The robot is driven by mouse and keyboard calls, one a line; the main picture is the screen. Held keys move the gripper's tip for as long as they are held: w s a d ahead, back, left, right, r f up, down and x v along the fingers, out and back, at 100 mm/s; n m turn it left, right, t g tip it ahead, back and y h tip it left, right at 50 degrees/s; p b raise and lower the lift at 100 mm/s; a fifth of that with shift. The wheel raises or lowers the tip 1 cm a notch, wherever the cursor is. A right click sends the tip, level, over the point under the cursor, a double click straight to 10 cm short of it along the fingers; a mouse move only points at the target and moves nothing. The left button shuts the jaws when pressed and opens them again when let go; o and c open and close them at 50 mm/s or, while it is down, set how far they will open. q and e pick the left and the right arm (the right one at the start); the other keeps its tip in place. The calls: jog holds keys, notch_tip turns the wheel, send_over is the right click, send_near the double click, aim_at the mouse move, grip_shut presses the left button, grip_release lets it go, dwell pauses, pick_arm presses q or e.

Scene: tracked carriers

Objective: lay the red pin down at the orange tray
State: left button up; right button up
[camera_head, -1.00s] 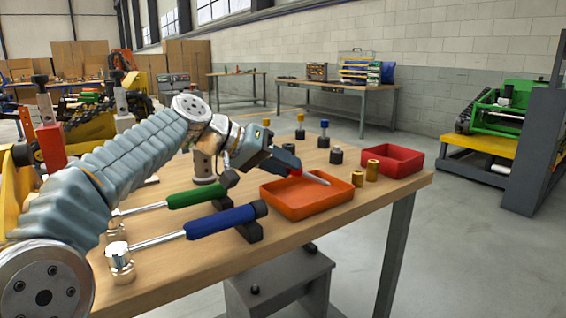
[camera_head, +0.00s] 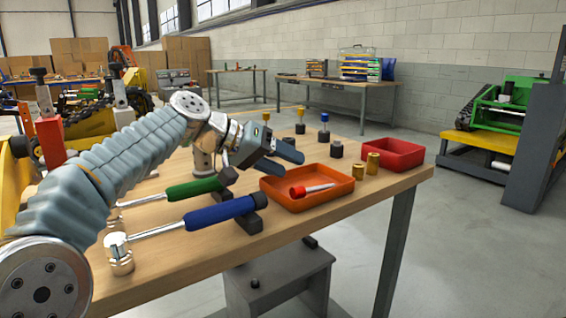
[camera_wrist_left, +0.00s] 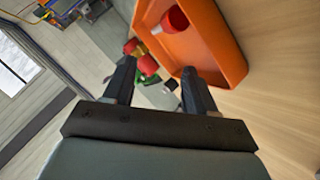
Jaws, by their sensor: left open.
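The red pin, with a red head (camera_head: 298,191) and a silver shaft (camera_head: 320,187), lies on its side inside the orange tray (camera_head: 308,205). My left gripper (camera_head: 293,165) is open and empty, just above and behind the tray's back-left side, apart from the pin. In the left wrist view the fingers (camera_wrist_left: 157,67) stand apart with nothing held between them. There the orange tray (camera_wrist_left: 228,50) shows beyond the fingers, with the red head (camera_wrist_left: 174,20) inside it. My right gripper is out of view.
A red tray (camera_head: 393,152) stands behind right, with brass cylinders (camera_head: 373,163) beside it. Green-handled (camera_head: 195,188) and blue-handled (camera_head: 220,211) tools lie left of the orange tray. Several dark-based pegs stand behind. The table's front edge is close to the orange tray.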

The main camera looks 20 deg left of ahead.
pick_arm(q)
jog(key=p+v, duration=0.1)
jog(key=v, duration=1.2)
jog(key=shift+a, duration=0.25)
jog(key=shift+s+r, duration=0.1)
